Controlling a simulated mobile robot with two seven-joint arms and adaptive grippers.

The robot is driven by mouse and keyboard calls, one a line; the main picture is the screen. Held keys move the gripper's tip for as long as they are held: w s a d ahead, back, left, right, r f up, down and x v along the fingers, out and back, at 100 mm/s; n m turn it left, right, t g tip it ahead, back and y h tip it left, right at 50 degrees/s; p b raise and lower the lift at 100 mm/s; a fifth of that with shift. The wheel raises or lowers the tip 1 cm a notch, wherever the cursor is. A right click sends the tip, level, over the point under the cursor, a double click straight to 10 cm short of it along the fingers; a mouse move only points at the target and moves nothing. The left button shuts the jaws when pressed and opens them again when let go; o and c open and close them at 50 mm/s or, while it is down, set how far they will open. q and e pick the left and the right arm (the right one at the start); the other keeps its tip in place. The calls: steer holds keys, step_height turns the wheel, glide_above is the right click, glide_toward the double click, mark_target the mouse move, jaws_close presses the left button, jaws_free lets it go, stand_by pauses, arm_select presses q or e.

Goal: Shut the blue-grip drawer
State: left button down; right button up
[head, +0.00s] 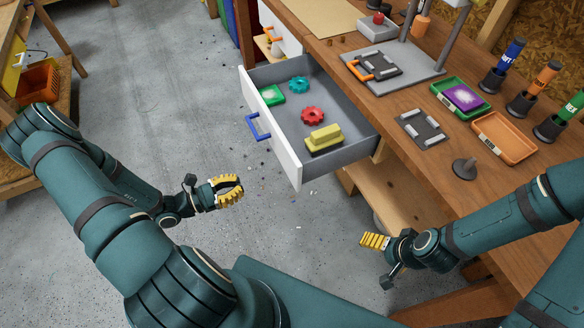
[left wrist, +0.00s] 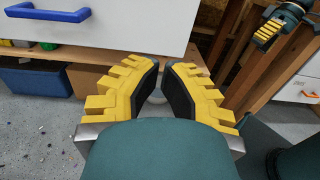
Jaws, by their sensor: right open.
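The blue-grip drawer (head: 291,160) is pulled far out of the workbench in the head view. Its white front bears a blue handle (head: 257,127), which also shows at the top left of the left wrist view (left wrist: 48,13). Inside lie a green box, a teal gear, a red gear and a yellow block. My left gripper (head: 228,190) is in front of and below the drawer front, apart from it. Its fingertips are drawn together with nothing visible between them. My right gripper (head: 375,241) is open and empty, below the bench's front edge, right of the drawer.
A lower wooden shelf (head: 390,195) lies below the drawer.

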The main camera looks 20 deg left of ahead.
mark_target(287, 165)
arm_select(q)
steer(key=shift+t, duration=0.3)
steer(key=b+x, duration=0.1)
steer(key=x, duration=1.2)
steer(key=shift+w+f+b, duration=0.1)
steer(key=shift+w+b, duration=0.3)
steer(key=shift+w, duration=0.05)
arm_select(e)
steer(key=shift+w+f, duration=0.2)
steer(key=shift+f, duration=0.75)
